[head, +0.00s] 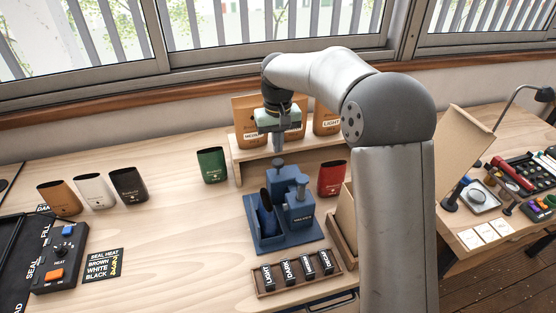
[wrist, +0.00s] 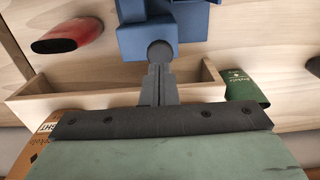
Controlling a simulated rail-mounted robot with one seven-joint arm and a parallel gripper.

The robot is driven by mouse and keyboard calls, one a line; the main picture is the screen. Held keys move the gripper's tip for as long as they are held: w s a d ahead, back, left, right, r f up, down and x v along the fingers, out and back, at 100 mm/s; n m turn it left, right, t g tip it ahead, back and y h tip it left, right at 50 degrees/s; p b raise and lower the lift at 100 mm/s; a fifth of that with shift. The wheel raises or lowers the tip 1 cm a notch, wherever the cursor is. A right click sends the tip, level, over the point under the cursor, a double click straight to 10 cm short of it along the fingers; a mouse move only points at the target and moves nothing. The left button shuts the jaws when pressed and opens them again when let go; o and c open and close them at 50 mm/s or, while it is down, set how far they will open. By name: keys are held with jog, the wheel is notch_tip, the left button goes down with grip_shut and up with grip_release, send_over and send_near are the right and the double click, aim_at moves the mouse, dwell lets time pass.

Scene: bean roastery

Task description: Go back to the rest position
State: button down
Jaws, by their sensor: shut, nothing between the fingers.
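My gripper (head: 277,150) points down, shut and empty, above the blue press-like stand (head: 268,240) on the wooden bench. In the wrist view the two dark fingers of my gripper (wrist: 158,85) lie together. A round grey knob (wrist: 160,50) of the blue stand shows right at the fingertips. I cannot tell whether they touch it. My arm reaches in from the right, bent at the elbow, and hides part of the bench behind it.
A wooden shelf (head: 247,174) with brown bags stands behind my gripper. A green pouch (head: 211,165) is left of the stand, a red pouch (head: 331,178) right. A label rack (head: 262,291) lies in front. Brown, white and black pouches and a heat sealer (head: 62,255) are at left.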

jog(key=s+d+r+m, duration=0.1)
jog(key=s+d+r, duration=0.3)
jog(key=s+d, duration=0.75)
jog(key=s+d+f+m, duration=0.1)
jog(key=s+d+f, duration=0.1)
jog(key=s, duration=0.9)
jog(key=s+d+f+m+t, duration=0.1)
jog(key=s+d+f, duration=0.2)
jog(key=s, duration=0.7)
jog(key=shift+s+d, duration=0.25)
jog(key=shift+s, duration=0.15)
